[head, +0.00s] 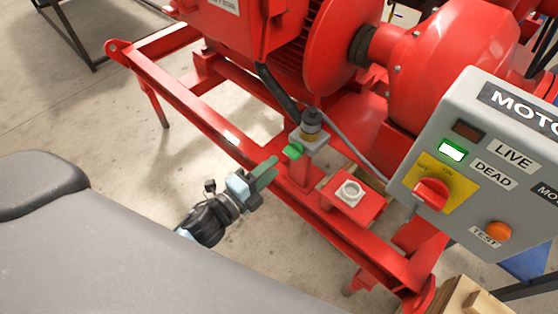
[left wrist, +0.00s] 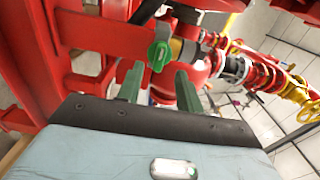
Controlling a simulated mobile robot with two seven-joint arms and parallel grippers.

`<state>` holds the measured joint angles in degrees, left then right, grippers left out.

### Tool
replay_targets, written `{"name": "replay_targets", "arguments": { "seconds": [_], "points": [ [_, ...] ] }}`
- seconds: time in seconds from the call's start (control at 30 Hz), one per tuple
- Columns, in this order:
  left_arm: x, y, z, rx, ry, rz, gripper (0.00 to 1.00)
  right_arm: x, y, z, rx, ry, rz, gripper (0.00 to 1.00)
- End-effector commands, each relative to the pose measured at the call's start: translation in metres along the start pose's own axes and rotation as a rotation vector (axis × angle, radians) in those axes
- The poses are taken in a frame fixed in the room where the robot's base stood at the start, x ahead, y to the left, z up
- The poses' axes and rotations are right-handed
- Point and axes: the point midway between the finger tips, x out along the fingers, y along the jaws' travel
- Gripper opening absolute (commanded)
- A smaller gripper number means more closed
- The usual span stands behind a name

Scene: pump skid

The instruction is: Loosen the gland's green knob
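The green knob (head: 292,151) sticks out from the gland (head: 311,122), which has a black top, a yellowish band and a grey block below, with a dark cable running into it. My left gripper (head: 274,167) is just short of the knob, its green fingers pointing at it. In the left wrist view the knob (left wrist: 158,55) shows at the gap between the two fingertips (left wrist: 160,78). The fingers are apart with nothing held between them. A small gap seems to remain between the tips and the knob. My right gripper is not in view.
The red skid frame (head: 190,105) runs below the gland. A red plate with a grey socket (head: 350,192) stands to the right. The grey motor control box (head: 480,165) with a red switch is further right. The red motor housing (head: 310,40) is behind. Open floor lies left.

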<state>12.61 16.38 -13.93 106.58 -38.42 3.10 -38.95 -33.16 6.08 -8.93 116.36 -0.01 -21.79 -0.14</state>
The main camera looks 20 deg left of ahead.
Motion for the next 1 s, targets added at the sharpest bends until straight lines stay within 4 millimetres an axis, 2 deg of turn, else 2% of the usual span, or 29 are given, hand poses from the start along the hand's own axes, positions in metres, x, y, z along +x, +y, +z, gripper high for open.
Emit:
{"name": "replay_targets", "arguments": {
  "seconds": [0.1, 0.23, 0.87, 1.0],
  "points": [
    [-0.016, 0.002, 0.0, -0.001, -0.001, 0.002, 0.36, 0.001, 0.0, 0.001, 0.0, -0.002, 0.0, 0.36],
    [-0.025, 0.001, 0.0, -0.001, 0.0, 0.001, 0.36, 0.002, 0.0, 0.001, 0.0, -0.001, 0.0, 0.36],
    [-0.028, 0.0, 0.0, -0.004, -0.001, 0.001, 0.36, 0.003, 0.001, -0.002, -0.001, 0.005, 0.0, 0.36],
    [-0.041, 0.006, -0.002, -0.108, -0.032, 0.044, 0.36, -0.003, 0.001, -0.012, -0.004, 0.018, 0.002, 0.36]
  ]
}}
